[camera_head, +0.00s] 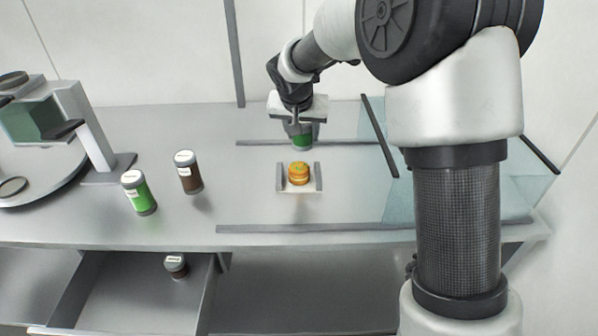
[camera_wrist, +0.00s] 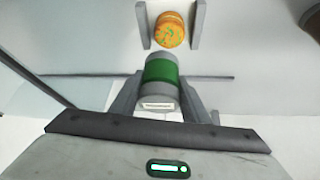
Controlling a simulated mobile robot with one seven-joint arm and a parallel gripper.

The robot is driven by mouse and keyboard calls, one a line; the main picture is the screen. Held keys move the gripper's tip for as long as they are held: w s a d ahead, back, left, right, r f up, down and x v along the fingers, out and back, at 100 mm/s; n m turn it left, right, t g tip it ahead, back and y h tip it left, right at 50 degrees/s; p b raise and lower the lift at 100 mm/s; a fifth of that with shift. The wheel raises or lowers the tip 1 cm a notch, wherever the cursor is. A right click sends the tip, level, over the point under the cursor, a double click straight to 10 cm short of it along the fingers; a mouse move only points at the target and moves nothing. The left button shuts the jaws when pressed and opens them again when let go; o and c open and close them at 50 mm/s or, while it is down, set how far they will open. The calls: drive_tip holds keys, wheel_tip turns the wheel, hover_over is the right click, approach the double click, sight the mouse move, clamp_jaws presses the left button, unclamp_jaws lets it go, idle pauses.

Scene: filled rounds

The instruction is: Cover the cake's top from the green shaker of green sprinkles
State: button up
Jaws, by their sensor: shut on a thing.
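The cake (camera_head: 299,173) is small, round and orange-yellow, and sits on a white holder (camera_head: 311,190) with a grey upright on each side. In the wrist view the cake's top (camera_wrist: 170,31) shows scattered green specks on orange. My gripper (camera_head: 301,130) is shut on a green shaker (camera_head: 302,141), just behind and above the cake. In the wrist view the green shaker (camera_wrist: 161,71) lies between my fingers, with a white label at its near end and a grey end toward the cake. Whether sprinkles are falling cannot be seen.
Another green shaker (camera_head: 139,194) and a brown shaker (camera_head: 188,172) stand on the counter at the left. A dark shaker (camera_head: 176,265) is in the open drawer below. A grey machine (camera_head: 80,125) stands at the far left. Clear panels (camera_head: 450,185) are at the right.

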drive_tip(key=shift+r+p, duration=0.8)
drive_tip(key=shift+r, duration=0.85)
